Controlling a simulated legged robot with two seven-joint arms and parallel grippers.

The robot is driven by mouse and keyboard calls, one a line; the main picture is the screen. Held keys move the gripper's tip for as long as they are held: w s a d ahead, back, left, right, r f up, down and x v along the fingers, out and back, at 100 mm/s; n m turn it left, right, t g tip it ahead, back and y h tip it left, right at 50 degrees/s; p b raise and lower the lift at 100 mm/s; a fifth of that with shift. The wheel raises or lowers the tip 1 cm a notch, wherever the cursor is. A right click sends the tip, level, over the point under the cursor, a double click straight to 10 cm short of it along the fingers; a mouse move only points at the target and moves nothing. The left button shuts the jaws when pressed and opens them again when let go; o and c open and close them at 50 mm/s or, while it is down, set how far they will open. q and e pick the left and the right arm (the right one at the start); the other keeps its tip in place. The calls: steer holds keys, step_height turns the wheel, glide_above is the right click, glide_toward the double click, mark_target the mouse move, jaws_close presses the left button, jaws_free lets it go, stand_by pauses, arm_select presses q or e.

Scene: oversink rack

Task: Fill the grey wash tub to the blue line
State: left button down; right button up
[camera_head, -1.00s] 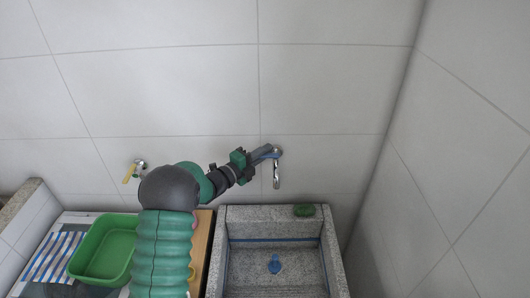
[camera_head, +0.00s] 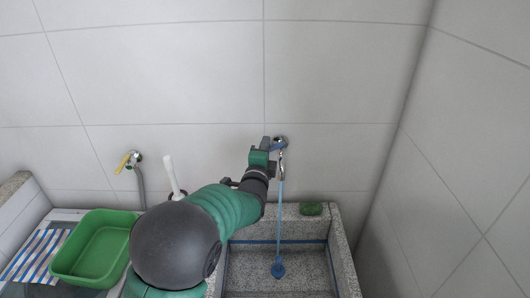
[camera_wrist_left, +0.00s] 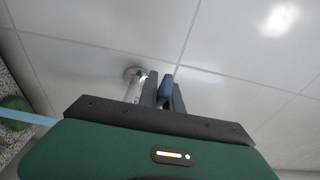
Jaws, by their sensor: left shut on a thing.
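The grey wash tub (camera_head: 340,255) is a speckled stone basin at the lower middle. The blue line (camera_head: 250,241) runs around its inner wall. A blue plug-like piece (camera_head: 278,270) shows at its bottom. A chrome tap (camera_head: 283,160) is on the wall above and shows in the left wrist view too (camera_wrist_left: 137,82). A thin blue water stream (camera_head: 280,215) falls from it into the tub. My left gripper (camera_head: 271,145) is shut on the tap's blue handle (camera_wrist_left: 166,88), which sits between its fingers (camera_wrist_left: 164,92). Any water level is hard to make out. My right gripper is out of view.
A green scrubber (camera_head: 311,209) lies on the tub's back rim. A second tap with a yellow handle (camera_head: 124,163) and a grey hose is on the wall at left. A green basin (camera_head: 66,262) and a striped cloth (camera_head: 35,256) lie at lower left. A wall closes the right side.

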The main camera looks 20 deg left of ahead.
arm_select(q)
steer(key=n+g+y+p, duration=0.1)
steer(key=n+y+p, duration=0.1)
steer(key=p, duration=0.1)
steer(key=s+d+n+g+y+p, duration=0.1)
steer(key=y+p, duration=0.2)
steer(key=d+n+g+y+p, duration=0.1)
steer(key=n+g+y+p, duration=0.1)
steer(key=p, duration=0.1)
steer(key=shift+s+n+y+p, duration=0.3)
steer(key=shift+s+y, duration=0.1)
steer(key=shift+s+d+f+n+g+y+p, duration=0.2)
steer(key=shift+f+n+g+y+p, duration=0.15)
steer(key=shift+n+g+y+p, duration=0.6)
steer(key=shift+f, duration=0.15)
steer(key=c, duration=1.5)
jaws_free()
steer(key=shift+c, duration=0.2)
steer(key=shift+r, duration=0.25)
steer(key=shift+r, duration=0.1)
